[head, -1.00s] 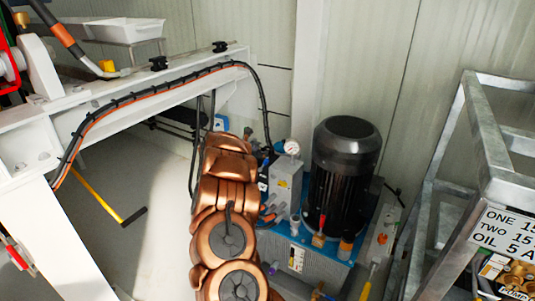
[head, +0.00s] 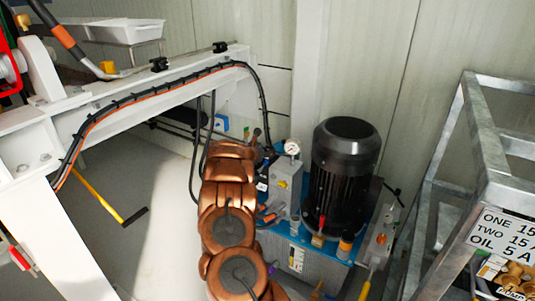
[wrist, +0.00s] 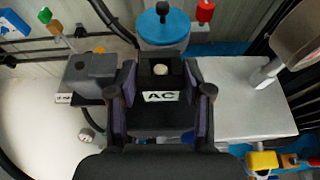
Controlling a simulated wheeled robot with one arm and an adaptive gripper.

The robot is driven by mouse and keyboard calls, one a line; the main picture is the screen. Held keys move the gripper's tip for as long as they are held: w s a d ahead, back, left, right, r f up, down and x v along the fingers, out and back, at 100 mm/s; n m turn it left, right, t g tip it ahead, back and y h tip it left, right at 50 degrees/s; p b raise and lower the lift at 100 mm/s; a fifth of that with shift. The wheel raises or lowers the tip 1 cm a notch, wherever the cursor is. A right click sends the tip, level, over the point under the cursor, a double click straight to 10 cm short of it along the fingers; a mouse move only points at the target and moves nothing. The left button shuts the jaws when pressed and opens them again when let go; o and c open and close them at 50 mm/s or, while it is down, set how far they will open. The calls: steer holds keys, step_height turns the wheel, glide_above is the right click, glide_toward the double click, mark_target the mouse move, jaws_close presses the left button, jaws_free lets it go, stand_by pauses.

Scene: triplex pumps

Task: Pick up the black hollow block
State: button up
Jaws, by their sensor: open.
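A black block (wrist: 160,74) with a recess in its top sits in the middle of the wrist view. A pale round part shows in the recess, and a white label reading "AC" is on its near face. My gripper (wrist: 160,88) is open, with one finger on the left of the block and one on the right. I cannot tell whether the fingers touch it. In the head view my arm hides the gripper, and I cannot make out the block there.
A grey box (wrist: 90,75) stands close left of the gripper, and a blue-capped cylinder (wrist: 163,27) stands beyond the block. In the head view a large black motor (head: 345,165) and a pressure gauge (head: 292,147) are right of my arm. A metal frame (head: 470,150) stands farther right.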

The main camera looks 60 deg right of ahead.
steer(key=shift+d+f, duration=0.15)
steer(key=shift+d, duration=0.05)
steer(key=c, duration=0.9)
steer(key=shift+c, duration=0.2)
